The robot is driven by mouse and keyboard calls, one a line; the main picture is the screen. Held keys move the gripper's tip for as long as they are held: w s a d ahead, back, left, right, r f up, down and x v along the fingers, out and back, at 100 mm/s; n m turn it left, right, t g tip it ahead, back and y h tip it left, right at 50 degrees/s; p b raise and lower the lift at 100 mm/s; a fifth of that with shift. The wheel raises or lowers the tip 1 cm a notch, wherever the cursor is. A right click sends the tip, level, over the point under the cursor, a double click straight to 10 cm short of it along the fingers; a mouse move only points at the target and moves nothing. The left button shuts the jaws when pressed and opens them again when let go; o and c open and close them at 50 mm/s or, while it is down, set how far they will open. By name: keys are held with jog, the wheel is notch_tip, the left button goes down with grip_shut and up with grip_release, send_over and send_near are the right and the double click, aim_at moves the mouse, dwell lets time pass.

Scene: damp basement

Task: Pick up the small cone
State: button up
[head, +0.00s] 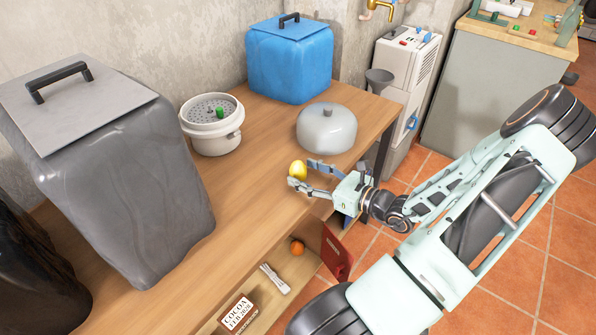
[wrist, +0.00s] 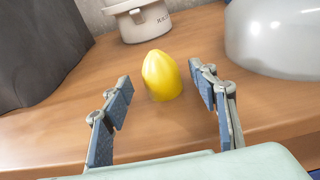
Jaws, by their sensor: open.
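The small cone (head: 298,169) is yellow with a rounded tip and stands upright on the wooden table near its front edge. In the wrist view the cone (wrist: 161,76) is in the middle, its whole near side visible. My gripper (head: 303,174) is open and low over the table edge, pointing at the cone. In the wrist view its two blue-padded fingers (wrist: 161,84) are left and right of the cone, with a gap on each side. The cone is at or just beyond the fingertips; I cannot tell exactly how deep it sits between them.
A grey metal cloche (head: 327,128) stands close behind, right of the cone. A white pot (head: 212,138), a blue bin (head: 290,68) and a large grey bin (head: 127,190) stand farther off. The shelf below holds an orange (head: 298,247) and a cocoa box (head: 237,313).

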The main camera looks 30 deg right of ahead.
jog(key=shift+x, duration=1.5)
jog(key=shift+c, duration=0.6)
jog(key=c, duration=1.1)
jog(key=shift+r, duration=0.1)
